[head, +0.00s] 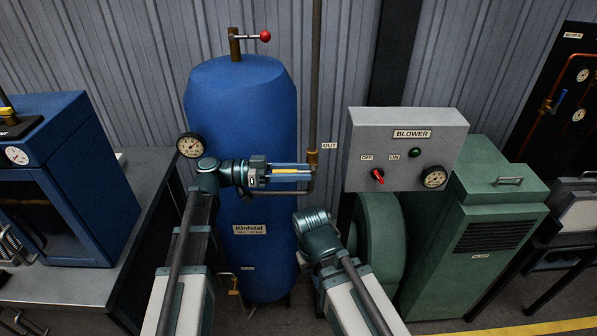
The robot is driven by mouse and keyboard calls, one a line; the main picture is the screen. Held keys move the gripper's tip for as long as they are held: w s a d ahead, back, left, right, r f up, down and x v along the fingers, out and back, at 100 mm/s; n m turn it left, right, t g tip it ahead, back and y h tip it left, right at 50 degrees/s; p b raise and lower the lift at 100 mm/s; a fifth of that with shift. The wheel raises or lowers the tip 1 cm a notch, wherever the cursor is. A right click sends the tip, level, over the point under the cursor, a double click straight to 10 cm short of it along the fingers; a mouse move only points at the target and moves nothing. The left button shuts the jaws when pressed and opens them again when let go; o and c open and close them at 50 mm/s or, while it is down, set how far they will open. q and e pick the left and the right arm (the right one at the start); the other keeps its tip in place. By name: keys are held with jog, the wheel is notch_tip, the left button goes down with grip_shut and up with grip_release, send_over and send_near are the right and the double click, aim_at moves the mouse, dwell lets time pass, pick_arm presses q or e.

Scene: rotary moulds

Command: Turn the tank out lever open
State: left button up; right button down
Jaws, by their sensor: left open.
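The blue tank (240,130) stands in the middle of the head view. A vertical pipe beside it carries a brass valve (312,157) next to the OUT label (329,146). A yellow lever (284,172) lies roughly level, crosswise to the pipe, and points left from the valve. My left gripper (290,172) reaches in from the left with its fingers open, one above and one below the lever. I cannot tell whether either finger touches it. My right arm's wrist shows below and right of the valve, but its gripper fingers are not visible.
A grey BLOWER control box (405,150) with a red knob (378,175) is close on the right, above a green blower (475,235). A gauge (190,145) sits on the tank's left. A red-knobbed lever (264,36) tops the tank. A blue cabinet (65,180) stands left.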

pick_arm(q)
grip_shut()
dwell(1.4)
